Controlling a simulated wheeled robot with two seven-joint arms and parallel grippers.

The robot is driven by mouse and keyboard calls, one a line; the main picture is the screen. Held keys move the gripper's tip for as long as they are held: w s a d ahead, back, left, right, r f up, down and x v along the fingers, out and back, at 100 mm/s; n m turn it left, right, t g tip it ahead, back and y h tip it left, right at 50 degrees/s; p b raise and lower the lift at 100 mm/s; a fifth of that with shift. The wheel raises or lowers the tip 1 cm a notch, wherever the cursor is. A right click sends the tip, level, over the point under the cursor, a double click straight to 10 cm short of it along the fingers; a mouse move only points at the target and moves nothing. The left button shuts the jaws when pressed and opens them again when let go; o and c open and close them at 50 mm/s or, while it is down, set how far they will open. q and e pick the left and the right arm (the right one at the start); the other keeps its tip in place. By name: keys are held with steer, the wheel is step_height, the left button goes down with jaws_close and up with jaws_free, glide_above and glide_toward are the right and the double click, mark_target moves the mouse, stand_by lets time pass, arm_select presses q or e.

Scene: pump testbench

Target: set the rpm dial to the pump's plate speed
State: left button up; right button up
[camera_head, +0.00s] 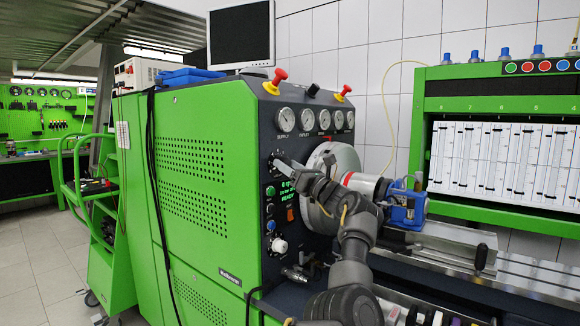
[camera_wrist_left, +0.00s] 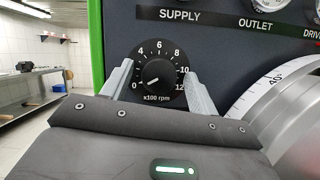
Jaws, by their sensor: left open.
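The rpm dial (camera_wrist_left: 160,70) is a round black knob with a white scale from 0 to 12, marked x100 rpm. Its white pointer mark is at the lower left, close to 0. My left gripper (camera_wrist_left: 158,90) is open, with one finger at each side of the dial; I cannot tell whether they touch it. In the head view the left gripper (camera_head: 284,163) is at the front panel and partly hides the dial. The pump (camera_head: 405,203), with a blue body, is mounted right of the large grey disc. No plate speed is readable. My right gripper is not in view.
Buttons, a white knob (camera_head: 279,245) and a small green-text display (camera_head: 288,188) sit below the dial. The graduated grey disc (camera_head: 335,160) is close to the right.

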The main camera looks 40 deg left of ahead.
arm_select(q)
steer(key=c, duration=1)
